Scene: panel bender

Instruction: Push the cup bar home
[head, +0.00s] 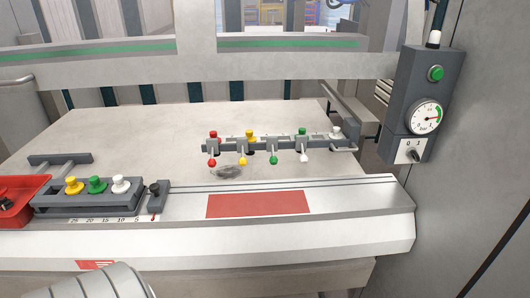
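The cup bar (322,146) is a grey bar lying across the back right of the pale table. Several small holders sit on it, with red, yellow, green and white knobs on top and small levers with red, yellow, green and white ball ends in front. Its right end is close to a dark rail (352,112) at the table's right side; I cannot tell whether they touch. A light rounded part of my own body shows at the bottom left. Neither of my grippers is in view.
A grey rack (88,208) with yellow, green and white knobs stands front left, beside a red tray (12,214). A control box (408,92) with a gauge (425,117) and switch hangs at right. A red patch (258,204) marks the front ledge. The table's middle is mostly clear.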

